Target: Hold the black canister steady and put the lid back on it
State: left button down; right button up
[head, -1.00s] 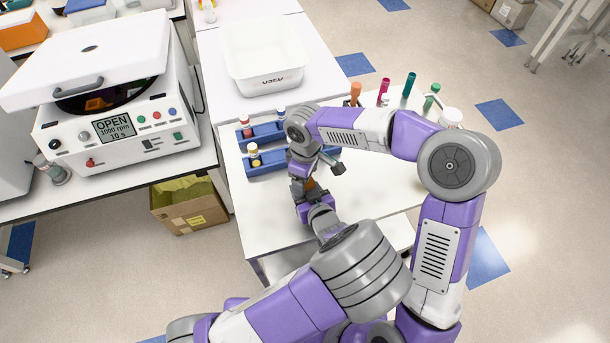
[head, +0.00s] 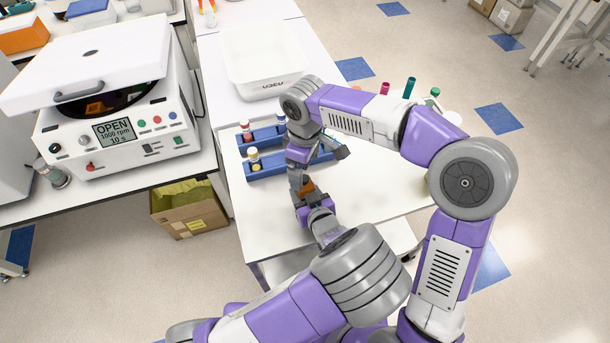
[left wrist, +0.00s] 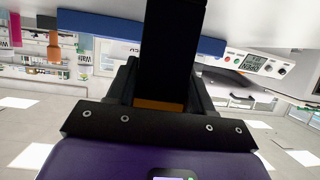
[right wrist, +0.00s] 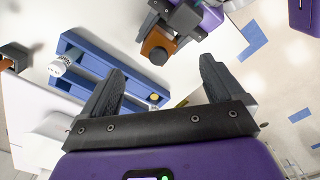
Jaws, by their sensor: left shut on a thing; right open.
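In the right wrist view an orange-brown part with a dark round end (right wrist: 159,56) shows at the left gripper's jaws. I cannot tell whether that end is bare or lidded. My right gripper (head: 338,150) is open and empty, apart from the canister, near the blue racks. I cannot make out a separate lid.
Blue racks (right wrist: 115,62) with capped vials lie on the table close to my right gripper. A white bin (head: 262,65) stands behind. Coloured tubes (head: 410,86) stand at the back right. An open centrifuge (head: 115,110) is at left. The table's front is bare.

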notch_tip(320, 180, up, 4)
jog(key=shift+w+r, duration=0.1)
pick_arm(q)
jog(key=shift+c, duration=1.8)
grip_release()
jog(key=p+v, duration=0.1)
jog(key=v, duration=0.6)
jog(key=shift+s, duration=0.25)
pick_arm(e)
jog(key=shift+r, duration=0.7)
pick_arm(q)
jog(key=shift+d, duration=0.15)
